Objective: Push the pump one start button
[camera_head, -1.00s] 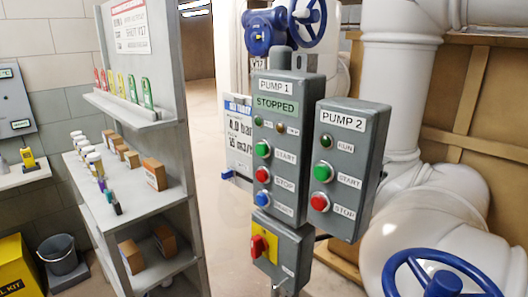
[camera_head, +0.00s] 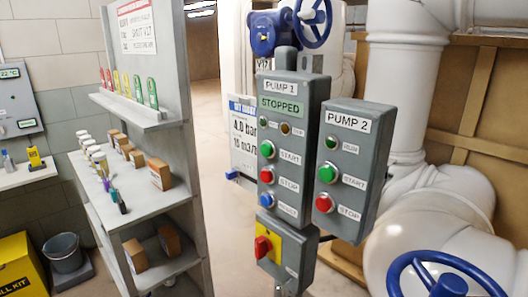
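The grey pump one control box (camera_head: 288,150) stands in the middle of the head view, labelled PUMP 1, with a green sign (camera_head: 283,108) reading STOPPED. Its green start button (camera_head: 267,150) sits beside a START label. Below it are a red stop button (camera_head: 266,176) and a blue button (camera_head: 266,200). Neither of my grippers shows in the view.
The pump two box (camera_head: 345,165), with its own green start button (camera_head: 327,174), is close on the right. A red and yellow switch (camera_head: 264,246) is below pump one. A blue handwheel (camera_head: 445,278) is at lower right. A shelf unit (camera_head: 150,200) stands left; floor between is clear.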

